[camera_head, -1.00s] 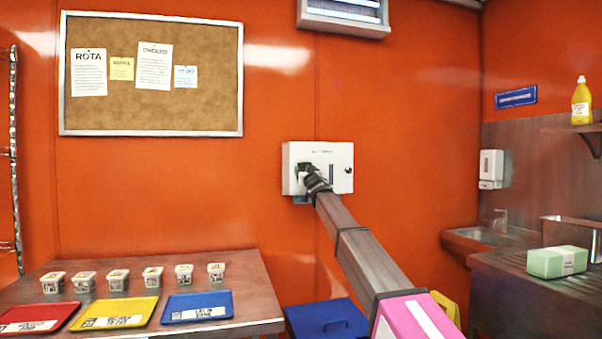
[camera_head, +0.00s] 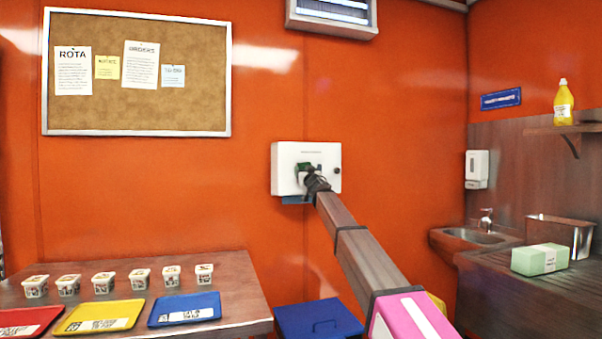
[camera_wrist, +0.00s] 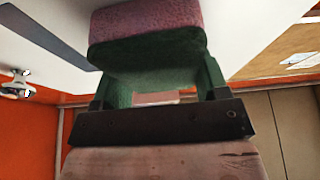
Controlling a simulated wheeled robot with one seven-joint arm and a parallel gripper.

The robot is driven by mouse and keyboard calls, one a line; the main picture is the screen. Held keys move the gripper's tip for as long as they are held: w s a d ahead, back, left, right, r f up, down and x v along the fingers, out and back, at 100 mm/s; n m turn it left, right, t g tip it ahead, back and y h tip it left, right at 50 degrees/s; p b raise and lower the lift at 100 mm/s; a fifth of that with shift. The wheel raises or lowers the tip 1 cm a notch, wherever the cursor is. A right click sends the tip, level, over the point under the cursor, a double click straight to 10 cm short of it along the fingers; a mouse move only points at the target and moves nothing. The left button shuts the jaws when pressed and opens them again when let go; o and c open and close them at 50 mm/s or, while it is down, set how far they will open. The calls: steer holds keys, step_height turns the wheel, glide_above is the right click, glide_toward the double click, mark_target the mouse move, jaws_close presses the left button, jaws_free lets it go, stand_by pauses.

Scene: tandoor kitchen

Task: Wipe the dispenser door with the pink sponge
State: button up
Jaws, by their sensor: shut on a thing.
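The white dispenser (camera_head: 288,160) hangs on the orange wall in the head view. Its front door has a small dark round knob at the right. My gripper (camera_head: 306,172) is at the middle of this door. In the wrist view my gripper (camera_wrist: 157,95) is shut on the sponge, which has a pink layer (camera_wrist: 145,20) and a green layer (camera_wrist: 150,65). The pink layer faces the white door (camera_wrist: 250,25) and lies against it or very close; contact is not clear. A dark strip (camera_wrist: 45,35) shows on the door at upper left.
A steel table (camera_head: 240,290) at left holds small tubs and coloured trays. A blue lidded bin (camera_head: 318,318) stands below the dispenser. A sink (camera_head: 470,238) and a counter with a green box (camera_head: 540,260) are at right. Wall around the dispenser is clear.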

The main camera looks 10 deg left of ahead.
mark_target(285, 168)
steer(key=shift+w+d, duration=0.55)
steer(key=shift+d, duration=0.35)
steer(key=shift+s+a, duration=0.6)
steer(key=shift+a, duration=0.35)
steer(key=shift+s+a, duration=0.6)
steer(key=shift+a, duration=0.4)
steer(key=shift+s+a, duration=0.6)
steer(key=shift+a, duration=0.35)
steer(key=shift+s+a, duration=0.4)
steer(key=shift+a, duration=0.35)
steer(key=shift+s+a, duration=0.35)
steer(key=shift+a, duration=0.4)
steer(key=s+d, duration=0.3)
steer(key=s, duration=0.2)
steer(key=shift+s+d, duration=0.15)
steer(key=shift+s+d, duration=0.4)
steer(key=shift+s, duration=0.2)
steer(key=shift+s+d, duration=0.35)
steer(key=shift+s, duration=0.25)
